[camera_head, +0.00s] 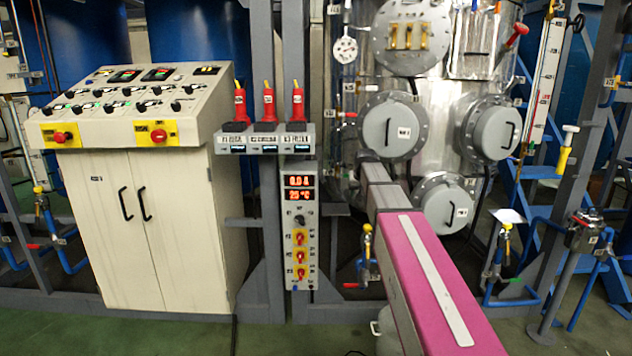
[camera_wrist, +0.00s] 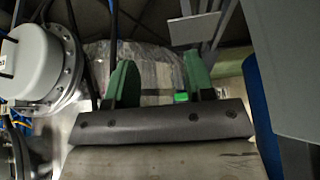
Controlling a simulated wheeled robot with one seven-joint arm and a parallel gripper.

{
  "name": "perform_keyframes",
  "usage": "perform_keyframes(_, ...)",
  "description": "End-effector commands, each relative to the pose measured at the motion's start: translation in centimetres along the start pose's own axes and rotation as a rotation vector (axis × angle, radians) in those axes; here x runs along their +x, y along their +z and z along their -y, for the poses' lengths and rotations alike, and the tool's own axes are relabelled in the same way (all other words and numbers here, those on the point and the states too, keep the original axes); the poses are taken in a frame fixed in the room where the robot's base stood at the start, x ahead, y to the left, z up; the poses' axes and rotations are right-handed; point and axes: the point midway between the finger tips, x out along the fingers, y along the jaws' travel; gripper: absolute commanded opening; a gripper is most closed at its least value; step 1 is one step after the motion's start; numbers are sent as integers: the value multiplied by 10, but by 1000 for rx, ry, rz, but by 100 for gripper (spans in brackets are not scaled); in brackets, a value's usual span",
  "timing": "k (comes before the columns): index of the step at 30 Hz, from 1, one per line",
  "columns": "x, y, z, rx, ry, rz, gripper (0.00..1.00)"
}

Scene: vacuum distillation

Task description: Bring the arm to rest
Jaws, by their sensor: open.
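My gripper (camera_wrist: 159,82) shows in the wrist view with its two green fingers apart and nothing between them. Behind the fingers is a shiny, wrapped metal surface, blurred. My arm (camera_head: 433,285), a pink link with a white strip, reaches from the lower right of the head view toward the steel vessel (camera_head: 437,165). Its grey far part ends in front of the vessel, below a round grey flange cover (camera_head: 392,130). The gripper itself cannot be made out in the head view.
A white control cabinet (camera_head: 155,225) with a sloped button panel stands at the left. A post with a display box (camera_head: 300,225) stands left of my arm. Blue pipes and valves (camera_head: 497,250) are at the right. Green floor is clear in front. A round flange (camera_wrist: 40,62) is close in the wrist view.

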Motion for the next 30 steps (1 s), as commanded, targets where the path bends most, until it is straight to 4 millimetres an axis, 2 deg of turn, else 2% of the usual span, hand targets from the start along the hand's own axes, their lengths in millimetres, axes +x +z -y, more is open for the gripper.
perform_keyframes(1,13,33,-3,-1,2,30,49)
perform_keyframes(9,66,162,-13,-9,7,173,49)
perform_keyframes(15,89,259,-20,-16,10,278,49)
perform_keyframes(21,99,350,-27,-20,11,378,49)
perform_keyframes(25,100,393,-29,-22,10,428,49)
perform_keyframes(27,100,408,-30,-23,10,446,49)
perform_keyframes(30,100,420,-31,-24,10,461,49)
